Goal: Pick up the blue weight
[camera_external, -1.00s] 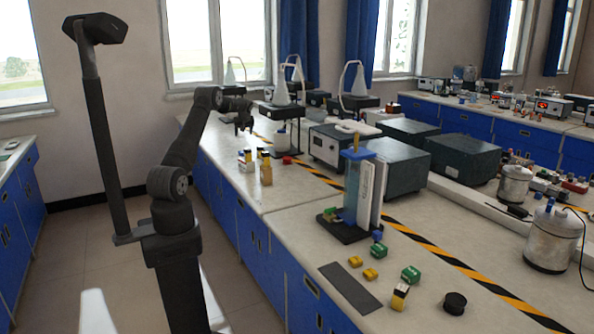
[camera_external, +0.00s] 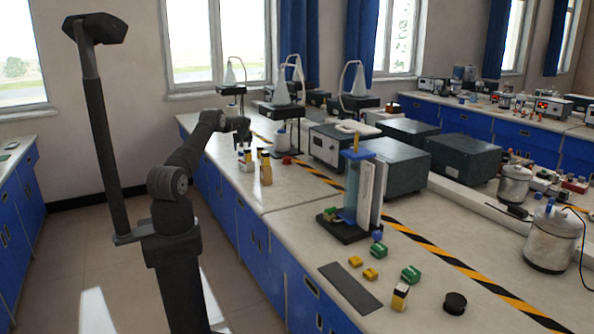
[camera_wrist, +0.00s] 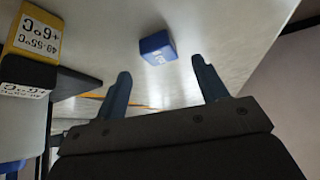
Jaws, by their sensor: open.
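A small blue block (camera_wrist: 158,47), the blue weight by its colour, lies on the pale benchtop in the wrist view, with a small white mark on its side. My gripper (camera_wrist: 161,72) is open and empty. The block lies beyond its fingertips, roughly centred in the gap, and is not held. In the external view my gripper (camera_external: 242,139) hangs over the far bench, near the yellow-labelled bottles; I cannot make out the block beneath it there. Another small blue piece (camera_external: 377,236) lies on the near bench beside the tall clear column (camera_external: 352,190).
A red piece (camera_external: 287,160) lies nearby. The bench edge runs along the right of the wrist view. Grey instrument boxes (camera_external: 395,165) stand farther back.

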